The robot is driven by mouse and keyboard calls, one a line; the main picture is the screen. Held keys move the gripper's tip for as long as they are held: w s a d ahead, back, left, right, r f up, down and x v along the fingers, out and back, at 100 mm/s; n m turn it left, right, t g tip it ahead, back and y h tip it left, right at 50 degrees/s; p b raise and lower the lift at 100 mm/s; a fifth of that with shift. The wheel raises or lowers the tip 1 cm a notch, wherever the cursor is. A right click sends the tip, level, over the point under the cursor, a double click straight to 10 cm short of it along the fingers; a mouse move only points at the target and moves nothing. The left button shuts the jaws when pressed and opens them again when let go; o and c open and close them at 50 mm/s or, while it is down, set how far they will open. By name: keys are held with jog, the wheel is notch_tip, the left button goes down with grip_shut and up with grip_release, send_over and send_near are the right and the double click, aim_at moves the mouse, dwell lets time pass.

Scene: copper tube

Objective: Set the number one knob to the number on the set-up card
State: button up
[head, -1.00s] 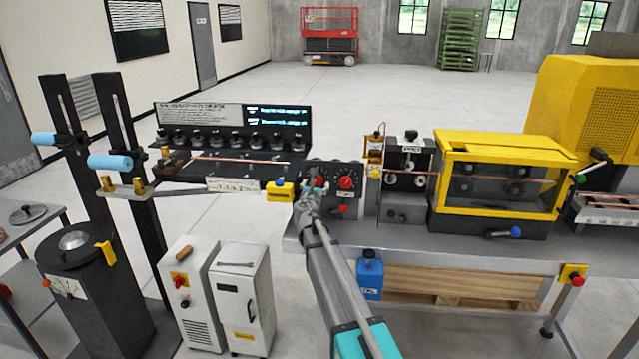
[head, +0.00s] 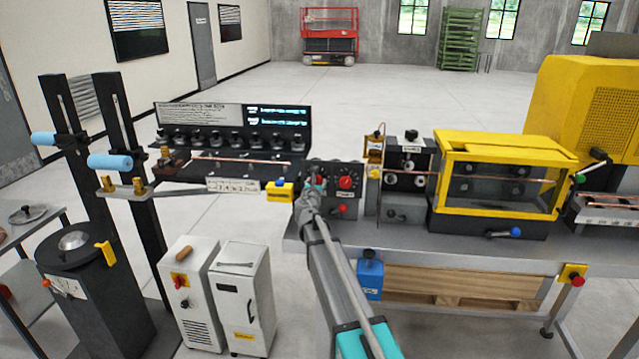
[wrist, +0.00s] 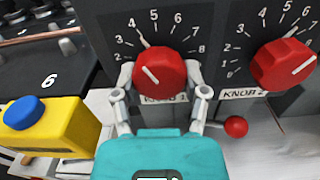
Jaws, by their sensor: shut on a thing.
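The red number one knob (wrist: 160,70) sits on the dark control panel (wrist: 215,25), above a label partly hidden behind my gripper. Its white line slopes from upper left to lower right, the upper end toward the 3 and 4 side of the dial. I cannot tell the exact reading. My gripper (wrist: 160,82) is shut on this knob, one finger on each side. In the head view my gripper (head: 313,192) covers part of the knob. A white card with small writing (head: 233,185) lies left of the panel; its text is unreadable and I cannot tell if it is the set-up card.
A second red knob (wrist: 283,64) is close on the right. A red ball-ended lever (wrist: 236,127) is below, near my right finger. A yellow block with a blue button (wrist: 42,125) stands at the left. Rollers (head: 408,165) and a yellow guard (head: 500,150) stand farther right.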

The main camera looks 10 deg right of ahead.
jog(key=shift+d, duration=0.5)
jog(key=shift+a, duration=0.3)
jog(key=shift+c, duration=0.3)
jog(key=shift+m, duration=0.3)
jog(key=m, duration=0.3)
jog(key=shift+a+m, duration=0.15)
jog(key=shift+m, duration=0.25)
jog(key=m, duration=0.3)
jog(key=shift+m, duration=0.4)
jog(key=m, duration=0.4)
jog(key=shift+a+r, duration=0.1)
jog(key=shift+m, duration=1.9)
